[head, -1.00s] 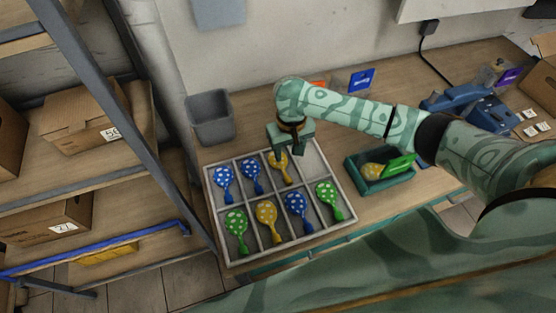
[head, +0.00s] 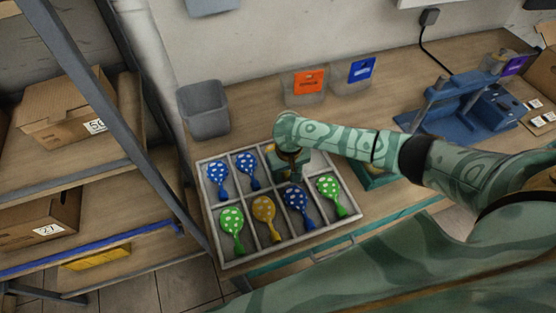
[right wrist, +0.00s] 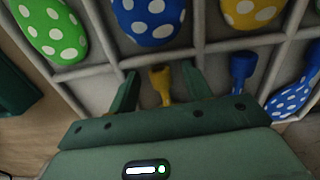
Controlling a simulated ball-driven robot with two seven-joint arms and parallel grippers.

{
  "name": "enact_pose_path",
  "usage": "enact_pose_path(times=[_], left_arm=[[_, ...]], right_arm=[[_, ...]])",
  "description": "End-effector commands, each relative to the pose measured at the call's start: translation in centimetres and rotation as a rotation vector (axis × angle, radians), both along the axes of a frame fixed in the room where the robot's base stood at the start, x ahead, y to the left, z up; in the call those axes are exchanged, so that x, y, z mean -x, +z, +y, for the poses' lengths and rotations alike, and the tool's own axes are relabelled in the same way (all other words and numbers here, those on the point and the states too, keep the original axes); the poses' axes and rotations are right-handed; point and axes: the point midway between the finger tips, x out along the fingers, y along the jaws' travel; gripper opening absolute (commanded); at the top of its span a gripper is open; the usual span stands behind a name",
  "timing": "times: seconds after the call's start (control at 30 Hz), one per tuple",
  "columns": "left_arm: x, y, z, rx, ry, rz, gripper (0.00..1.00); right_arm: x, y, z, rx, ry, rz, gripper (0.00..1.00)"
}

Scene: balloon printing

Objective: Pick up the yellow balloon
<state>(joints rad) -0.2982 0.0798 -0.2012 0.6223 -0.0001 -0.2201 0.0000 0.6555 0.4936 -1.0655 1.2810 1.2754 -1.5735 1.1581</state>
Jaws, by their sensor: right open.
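The yellow balloon in the back row of the divided tray (head: 228,264) is hidden under my right gripper (head: 291,176) in the head view. In the right wrist view its yellow neck (right wrist: 161,86) shows between the two spread fingers of my right gripper (right wrist: 160,80); its body is hidden below the gripper. The gripper is open, and I cannot tell whether a finger touches the neck. A second yellow balloon with spots (head: 263,208) lies in the front row, also seen in the right wrist view (right wrist: 250,10). My left gripper is not in view.
Blue balloons (head: 218,172) and green balloons (head: 231,217) fill other compartments. A grey bin (head: 203,112) stands behind the tray. A teal tray (head: 378,181) is partly hidden by my arm. Clear bins with orange (head: 309,82) and blue (head: 361,69) cards stand at the back.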

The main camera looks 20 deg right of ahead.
Motion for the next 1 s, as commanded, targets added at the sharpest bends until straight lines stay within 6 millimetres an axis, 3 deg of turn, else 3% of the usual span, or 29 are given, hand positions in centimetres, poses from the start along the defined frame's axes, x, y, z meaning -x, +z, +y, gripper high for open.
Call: enact_pose_path(times=[0.1, 0.23, 0.27, 0.67, 0.9, 1.0], left_arm=[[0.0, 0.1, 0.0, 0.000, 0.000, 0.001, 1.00], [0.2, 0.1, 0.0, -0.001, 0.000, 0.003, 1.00], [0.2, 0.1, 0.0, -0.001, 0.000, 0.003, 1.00], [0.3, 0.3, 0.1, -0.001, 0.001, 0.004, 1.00], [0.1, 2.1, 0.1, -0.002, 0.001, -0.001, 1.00], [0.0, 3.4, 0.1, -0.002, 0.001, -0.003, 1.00]], right_arm=[[0.0, 0.2, 0.0, 0.000, 0.000, -0.001, 0.49], [0.0, 0.2, 0.0, 0.000, 0.000, -0.001, 0.13], [0.0, 0.2, 0.0, 0.000, 0.000, -0.001, 0.10], [-0.1, 0.6, 0.0, 0.000, -0.001, -0.002, 0.10], [-0.1, 4.1, -0.1, -0.002, -0.001, -0.003, 0.10], [1.1, 6.1, -1.7, 0.000, -0.002, -0.002, 0.10]])
